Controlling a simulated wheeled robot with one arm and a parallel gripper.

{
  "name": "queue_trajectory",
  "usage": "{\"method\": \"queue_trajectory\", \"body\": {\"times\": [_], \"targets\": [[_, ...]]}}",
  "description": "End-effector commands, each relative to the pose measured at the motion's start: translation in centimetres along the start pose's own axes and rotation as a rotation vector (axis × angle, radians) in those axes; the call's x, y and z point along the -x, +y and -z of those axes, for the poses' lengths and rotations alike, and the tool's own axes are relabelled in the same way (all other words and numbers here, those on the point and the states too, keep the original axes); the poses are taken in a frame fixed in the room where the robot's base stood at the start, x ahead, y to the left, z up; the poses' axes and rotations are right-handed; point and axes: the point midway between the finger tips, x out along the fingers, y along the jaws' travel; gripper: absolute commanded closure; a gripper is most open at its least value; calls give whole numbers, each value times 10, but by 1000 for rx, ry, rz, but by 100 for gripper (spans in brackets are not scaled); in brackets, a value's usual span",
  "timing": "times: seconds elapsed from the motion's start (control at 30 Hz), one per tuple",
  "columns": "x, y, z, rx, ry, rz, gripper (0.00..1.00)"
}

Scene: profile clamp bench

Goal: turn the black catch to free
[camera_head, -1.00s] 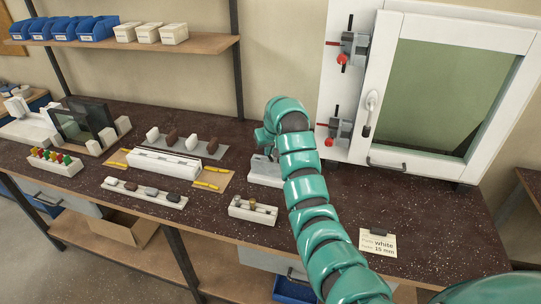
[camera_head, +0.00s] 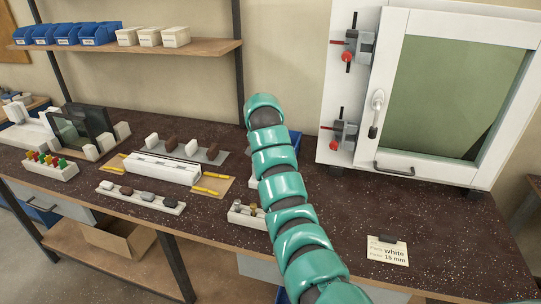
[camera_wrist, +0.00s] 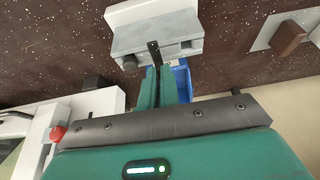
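In the wrist view a black catch (camera_wrist: 153,50) shows as a slim dark bar on the front of a pale grey and white block (camera_wrist: 165,30). My gripper (camera_wrist: 158,75) reaches up to it, with the teal fingers close together and a narrow dark gap between them. The lower end of the catch is at or between the fingertips. I cannot tell whether they touch it. In the head view my arm covers the gripper and the catch; only a sliver of the block (camera_head: 253,180) shows beside the arm.
A white window frame (camera_head: 388,85) with two red-and-grey clamps (camera_head: 345,135) stands at the right. A blue bin (camera_head: 294,140) is behind my arm. A small white holder (camera_head: 240,214) is close left of the arm.

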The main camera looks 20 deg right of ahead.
Motion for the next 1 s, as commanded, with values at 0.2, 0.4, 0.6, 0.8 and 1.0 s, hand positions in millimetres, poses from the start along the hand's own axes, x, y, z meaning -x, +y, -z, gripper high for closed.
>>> {"method": "queue_trajectory", "body": {"times": [0.2, 0.4, 0.6, 0.8, 1.0], "targets": [[-1, 0, -1, -12, -2, -6, 100], [-1, 0, -1, -11, -2, -6, 100], [-1, 0, -1, -11, -2, -5, 75], [0, 0, 0, -10, -1, -4, 75], [10, -1, 0, -9, 0, -4, 75]]}}
